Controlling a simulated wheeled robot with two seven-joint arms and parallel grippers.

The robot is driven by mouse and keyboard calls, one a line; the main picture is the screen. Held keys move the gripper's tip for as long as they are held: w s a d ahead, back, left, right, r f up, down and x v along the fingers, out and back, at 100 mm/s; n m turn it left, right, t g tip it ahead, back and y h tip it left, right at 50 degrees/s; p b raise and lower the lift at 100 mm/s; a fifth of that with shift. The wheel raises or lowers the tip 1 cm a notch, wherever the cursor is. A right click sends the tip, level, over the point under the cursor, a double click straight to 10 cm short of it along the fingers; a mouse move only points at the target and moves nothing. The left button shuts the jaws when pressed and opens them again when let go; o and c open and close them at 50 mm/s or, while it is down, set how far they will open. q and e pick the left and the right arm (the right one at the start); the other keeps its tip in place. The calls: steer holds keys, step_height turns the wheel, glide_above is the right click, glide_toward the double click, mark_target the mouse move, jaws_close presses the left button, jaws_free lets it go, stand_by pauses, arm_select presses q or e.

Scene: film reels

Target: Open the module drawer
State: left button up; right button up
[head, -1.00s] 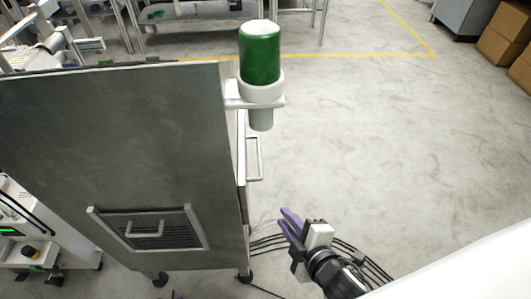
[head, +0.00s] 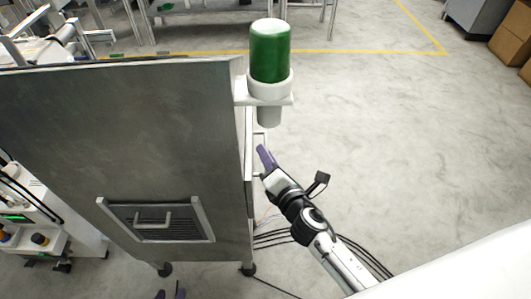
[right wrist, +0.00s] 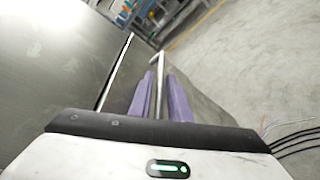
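A grey metal cabinet (head: 120,110) stands on casters at the left of the head view. A light bar handle (head: 260,136) stands out from its right side; it also shows in the right wrist view (right wrist: 160,70). My right gripper (head: 265,157) is at this handle. In the right wrist view its two purple fingers (right wrist: 160,98) lie on either side of the bar, with gaps visible, so it is open around it. No opening of a drawer shows.
A green-topped bottle (head: 270,55) sits in a white holder on the cabinet's right side, above the handle. A vented panel with a small handle (head: 153,217) is on the near face. Black cables (head: 285,237) lie on the floor.

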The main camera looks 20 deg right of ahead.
steer(key=shift+w+f, duration=0.15)
steer(key=shift+w, duration=0.5)
jaws_close()
